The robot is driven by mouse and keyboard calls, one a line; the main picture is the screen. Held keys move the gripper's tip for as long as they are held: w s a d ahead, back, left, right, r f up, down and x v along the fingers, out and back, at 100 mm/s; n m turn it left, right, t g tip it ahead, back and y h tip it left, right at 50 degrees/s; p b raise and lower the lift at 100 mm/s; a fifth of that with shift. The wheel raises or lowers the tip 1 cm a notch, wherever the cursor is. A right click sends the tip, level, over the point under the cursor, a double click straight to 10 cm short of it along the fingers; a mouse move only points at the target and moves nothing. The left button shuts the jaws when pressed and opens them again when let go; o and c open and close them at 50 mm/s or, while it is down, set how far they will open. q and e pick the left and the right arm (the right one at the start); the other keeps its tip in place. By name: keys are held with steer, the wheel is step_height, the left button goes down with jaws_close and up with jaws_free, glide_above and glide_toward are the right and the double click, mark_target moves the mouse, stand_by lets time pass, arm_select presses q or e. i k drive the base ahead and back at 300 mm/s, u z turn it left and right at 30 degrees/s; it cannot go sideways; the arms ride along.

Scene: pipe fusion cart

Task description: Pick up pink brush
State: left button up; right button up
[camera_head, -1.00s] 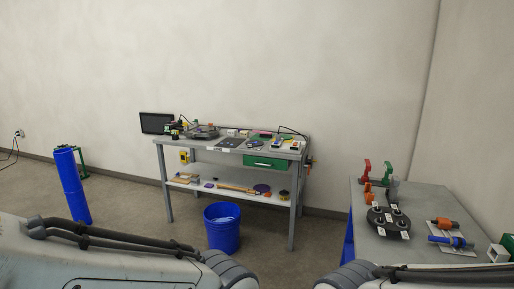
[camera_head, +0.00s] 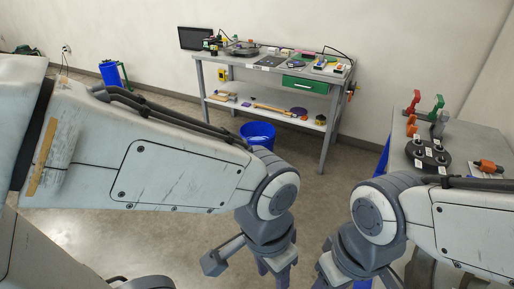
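A small pink item (camera_head: 305,53) lies near the back of the workbench top (camera_head: 262,67). It is too small to tell whether it is the pink brush. My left gripper (camera_head: 275,270) hangs at the bottom middle of the view, in front of the bench and well apart from it. My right gripper (camera_head: 330,272) is just to its right, at the bottom edge. The frame edge and the wrists hide much of both grippers, so their opening cannot be told. I see nothing held.
The bench carries a monitor (camera_head: 195,38), a green drawer (camera_head: 305,84) and several small items. A blue bucket (camera_head: 257,135) stands before its lower shelf (camera_head: 240,104). A grey table (camera_head: 475,140) with a black round fixture (camera_head: 427,154) is at right. Open floor lies between.

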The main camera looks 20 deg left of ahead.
mark_target(305, 54)
steer(key=u, duration=0.45)
steer(key=k, duration=0.55)
steer(key=u, duration=0.3)
steer(key=i, duration=1.9)
steer(key=z, duration=0.75)
steer(key=i, duration=1.95)
steer(key=z, duration=0.45)
steer(key=i, duration=1.6)
steer(key=z, duration=0.05)
